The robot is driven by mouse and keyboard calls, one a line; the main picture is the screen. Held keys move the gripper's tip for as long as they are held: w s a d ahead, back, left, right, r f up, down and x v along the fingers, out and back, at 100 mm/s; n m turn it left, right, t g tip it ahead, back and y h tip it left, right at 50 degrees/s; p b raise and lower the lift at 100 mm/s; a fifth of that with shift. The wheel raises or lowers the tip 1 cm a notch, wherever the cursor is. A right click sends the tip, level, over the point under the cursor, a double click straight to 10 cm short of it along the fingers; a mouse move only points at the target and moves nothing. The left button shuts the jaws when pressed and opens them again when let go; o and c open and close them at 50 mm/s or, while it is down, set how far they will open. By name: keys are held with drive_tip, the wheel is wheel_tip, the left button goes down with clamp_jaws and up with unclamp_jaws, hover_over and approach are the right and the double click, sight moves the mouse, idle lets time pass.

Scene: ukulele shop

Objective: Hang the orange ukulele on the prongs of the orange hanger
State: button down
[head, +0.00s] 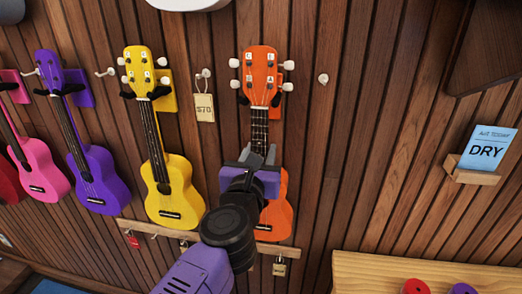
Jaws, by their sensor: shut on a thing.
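The orange ukulele (272,215) is upright against the slatted wall in the head view, head up and body down. The orange hanger (286,87) shows partly behind its head; dark prong ends show on both sides of the neck just under the head. I cannot tell whether the head rests on the prongs or is a little off them. My gripper (262,156) is shut on the orange ukulele at the lower neck, just above the body. My gripper and wrist hide part of the ukulele's body.
A yellow ukulele (172,190), a purple one (97,175) and a pink one (42,165) hang to the left. A price tag (204,107) hangs between yellow and orange. A low wooden rail (140,227) with padlocks runs below. A card holder (473,174) is at right.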

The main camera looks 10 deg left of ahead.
drive_tip(key=shift+s, duration=0.1)
idle(0.3)
drive_tip(key=c, duration=0.8)
unclamp_jaws()
drive_tip(key=shift+c, duration=0.2)
drive_tip(key=shift+s, duration=0.2)
drive_tip(key=shift+s, duration=0.85)
drive_tip(key=shift+s, duration=0.1)
drive_tip(key=shift+s+r+p, duration=0.1)
drive_tip(key=shift+s+p, duration=0.25)
drive_tip(key=shift+s, duration=0.8)
